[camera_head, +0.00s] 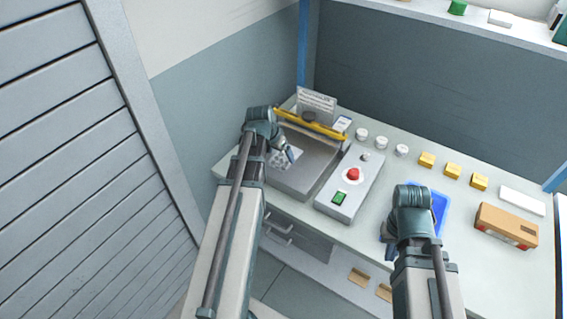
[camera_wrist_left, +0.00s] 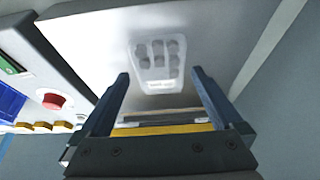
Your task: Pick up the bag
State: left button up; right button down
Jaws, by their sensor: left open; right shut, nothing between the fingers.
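A clear bag (camera_wrist_left: 157,62) with several grey round pieces in it lies flat on a grey metal plate (camera_wrist_left: 85,45) in the left wrist view. In the head view only part of the bag (camera_head: 293,155) shows, behind my left gripper (camera_head: 284,158). My left gripper also shows in the left wrist view (camera_wrist_left: 160,76); its two fingers are apart, with the bag beyond and between the tips. Whether they touch it cannot be told. My right gripper (camera_head: 388,248) is shut and empty at the bench's front edge, partly hidden by its own wrist.
A yellow bar (camera_head: 310,124) crosses behind the plate. A control box (camera_head: 350,185) with a red button (camera_head: 353,174) stands to the right. Further right are a blue tray (camera_head: 440,210), yellow blocks (camera_head: 452,170) and a cardboard box (camera_head: 506,226). A wall stands close on the left.

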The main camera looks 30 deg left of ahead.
pick_arm(q)
jog(key=b+x, duration=0.1)
jog(key=x, duration=0.2)
jog(key=shift+b, duration=0.4)
jog(key=shift+r, duration=0.1)
pick_arm(e)
notch_tip(320, 180, down, 3)
jog(key=shift+r, duration=0.2)
